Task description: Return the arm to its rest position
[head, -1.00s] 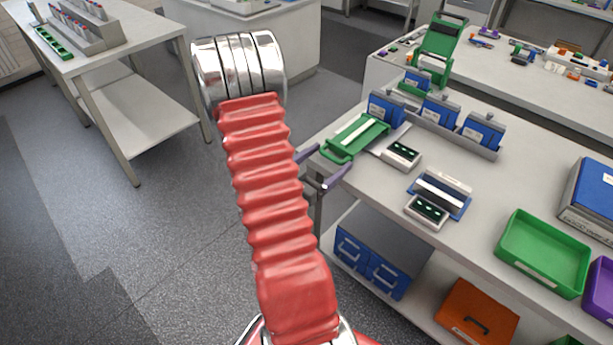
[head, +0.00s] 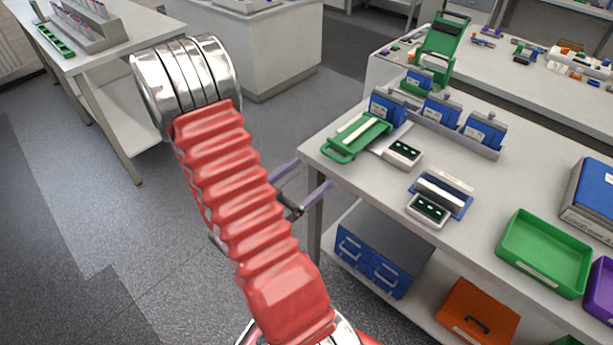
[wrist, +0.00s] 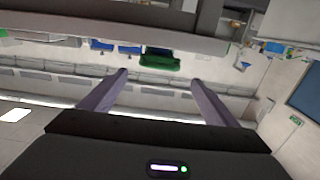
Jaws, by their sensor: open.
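My red ribbed arm rises in the middle of the head view, leaning left, with a metal joint at its top. My gripper (head: 308,180) shows partly behind the arm, its two purple fingers pointing right toward the near left corner of the workbench (head: 330,150). In the wrist view my gripper (wrist: 160,85) has its two fingers wide apart with nothing between them. It is open and empty. Part of the gripper and wrist is hidden behind the arm in the head view.
On the bench stand a green tray-like fixture (head: 357,137), blue modules (head: 440,110), a green bin (head: 545,252) and small devices. Blue drawers (head: 372,262) and an orange box (head: 476,312) sit on its lower shelf. Another table (head: 95,70) stands at left. The floor between is clear.

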